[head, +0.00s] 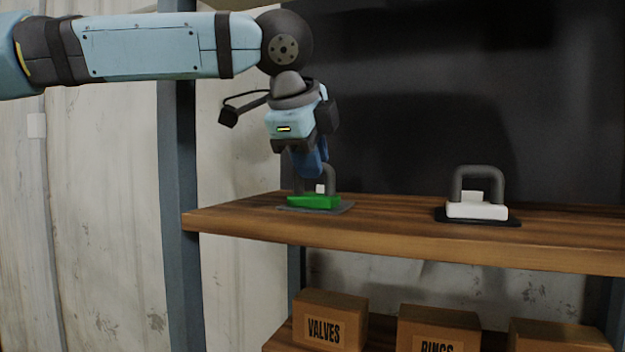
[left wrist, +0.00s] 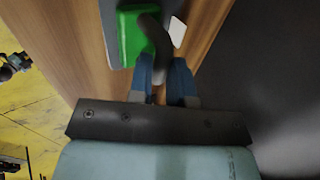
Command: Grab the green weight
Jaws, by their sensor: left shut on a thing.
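The green weight (head: 314,202) sits on a dark base plate at the left end of the wooden shelf in the head view, with a dark grey handle rising from it. It also shows in the left wrist view (left wrist: 131,36), at the top. My left gripper (head: 318,172) is above the weight, pointing down, with its blue fingers at the handle. In the left wrist view the fingers (left wrist: 168,75) are shut on the handle (left wrist: 157,45), one on each side. The weight appears to rest on its plate. My right gripper is not in view.
A white weight (head: 477,210) with a similar grey handle stands on a black plate further right on the wooden shelf (head: 400,232). The shelf between the two is clear. Cardboard boxes (head: 330,318) stand on a lower shelf. A blue-grey post (head: 180,200) stands at the shelf's left end.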

